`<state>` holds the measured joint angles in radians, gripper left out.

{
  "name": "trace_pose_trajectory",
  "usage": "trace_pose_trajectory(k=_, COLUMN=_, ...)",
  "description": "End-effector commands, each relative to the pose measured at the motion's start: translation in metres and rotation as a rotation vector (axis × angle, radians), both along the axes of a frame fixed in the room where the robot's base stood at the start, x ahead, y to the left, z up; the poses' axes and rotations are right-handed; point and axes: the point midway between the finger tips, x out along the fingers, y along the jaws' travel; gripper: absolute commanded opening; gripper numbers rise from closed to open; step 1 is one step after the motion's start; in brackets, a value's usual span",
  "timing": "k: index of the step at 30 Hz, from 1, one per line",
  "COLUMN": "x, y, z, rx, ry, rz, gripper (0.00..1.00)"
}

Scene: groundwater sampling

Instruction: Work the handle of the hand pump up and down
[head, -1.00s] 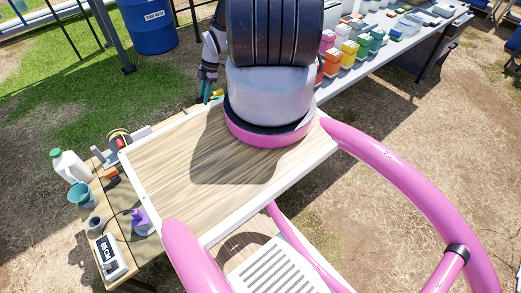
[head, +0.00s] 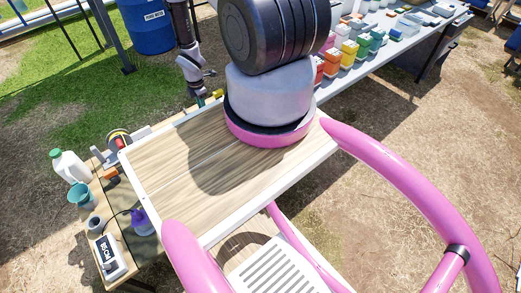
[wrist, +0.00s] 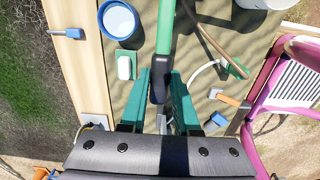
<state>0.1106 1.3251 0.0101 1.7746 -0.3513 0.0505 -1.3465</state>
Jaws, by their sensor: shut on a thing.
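In the wrist view, the pump handle is a green bar (wrist: 166,28) with a black grip (wrist: 158,88) at its near end. My gripper (wrist: 161,82) has its teal fingers on either side of the black grip and is shut on it. The pump's body cannot be made out in the wrist view. In the head view, my arm (head: 190,65) reaches down behind the wooden-topped cart, and its gripper is small and partly hidden there.
In the wrist view, a blue-rimmed bucket (wrist: 119,20), a white-and-green block (wrist: 124,67) and an orange-handled tool (wrist: 230,100) lie around the handle. A pink-framed cart (wrist: 262,75) stands at right. In the head view, a table (head: 402,48) of coloured boxes stands behind.

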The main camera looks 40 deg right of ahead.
Motion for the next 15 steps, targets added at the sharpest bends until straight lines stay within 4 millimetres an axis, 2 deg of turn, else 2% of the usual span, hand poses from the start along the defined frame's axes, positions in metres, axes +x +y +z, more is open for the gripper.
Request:
trace_pose_trajectory(k=1, x=-0.001, y=0.005, z=-0.001, rx=0.006, ry=0.003, rz=0.004, gripper=0.0)
trace_pose_trajectory(k=4, x=-0.002, y=0.005, z=0.0, rx=0.017, ry=0.004, rz=0.001, gripper=0.0)
trace_pose_trajectory(k=15, x=-0.002, y=-0.01, z=0.022, rx=0.184, ry=0.005, rz=-0.007, gripper=0.0)
